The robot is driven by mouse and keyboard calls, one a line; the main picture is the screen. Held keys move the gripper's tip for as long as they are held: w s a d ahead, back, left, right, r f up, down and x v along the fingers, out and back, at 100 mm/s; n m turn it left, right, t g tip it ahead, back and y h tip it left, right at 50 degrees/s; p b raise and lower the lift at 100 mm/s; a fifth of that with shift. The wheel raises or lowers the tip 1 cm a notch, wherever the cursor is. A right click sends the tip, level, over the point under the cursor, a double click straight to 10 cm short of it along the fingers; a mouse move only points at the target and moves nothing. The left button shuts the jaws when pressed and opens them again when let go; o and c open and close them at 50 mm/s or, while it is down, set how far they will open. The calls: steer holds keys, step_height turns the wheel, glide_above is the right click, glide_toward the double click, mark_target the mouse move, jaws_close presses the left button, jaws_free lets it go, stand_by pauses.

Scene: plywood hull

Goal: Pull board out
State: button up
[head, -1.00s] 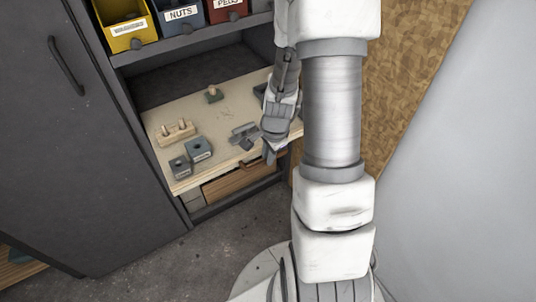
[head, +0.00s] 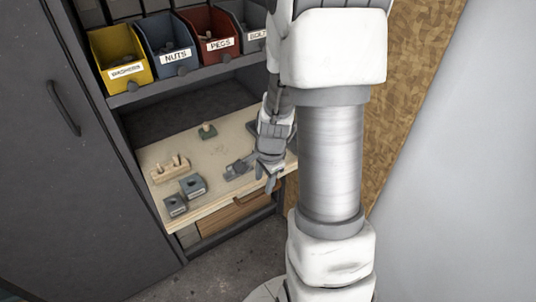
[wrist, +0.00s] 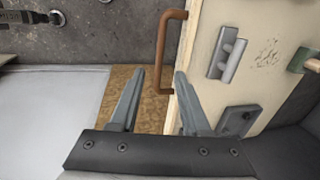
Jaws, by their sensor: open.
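The pale board (head: 217,152) lies flat in the bay of the dark cabinet, with parts on top. It also shows in the wrist view (wrist: 203,99), where a copper-brown bar handle (wrist: 162,50) stands out from its edge. My gripper (wrist: 158,72) is open and empty. In the wrist view, the near end of the handle appears between the two fingertips; I cannot tell whether they are level with it in depth. In the head view my gripper (head: 268,182) is at the board's front right edge and hides part of it.
On the board are a wooden peg block (head: 170,170), two grey blocks (head: 193,185) (head: 175,206), a grey bracket (head: 238,168) and a green-based knob (head: 207,131). A shelf of labelled bins (head: 167,42) is above, a wooden drawer (head: 225,212) below. A pale wall is at right.

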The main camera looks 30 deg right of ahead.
step_height(320, 180, up, 11)
steer(key=s+p, duration=0.2)
steer(key=shift+p, duration=0.3)
steer(key=shift+f, duration=0.1)
steer(key=s+a+r+n+t+p, duration=0.1)
steer(key=s+a+r+n+p, duration=0.1)
steer(key=r+n, duration=0.4)
steer(key=s+a+r+n+t+p, duration=0.1)
steer(key=s+a+r+n+p, duration=0.1)
steer(key=s+a+r+n, duration=0.3)
steer(key=s+a+r+n+t+p, duration=0.1)
steer(key=s+a+r+n, duration=0.3)
steer(key=r, duration=0.8)
steer(key=a+n+p, duration=0.1)
steer(key=n, duration=0.1)
steer(key=shift+a+n, duration=0.3)
steer(key=shift+a, duration=0.1)
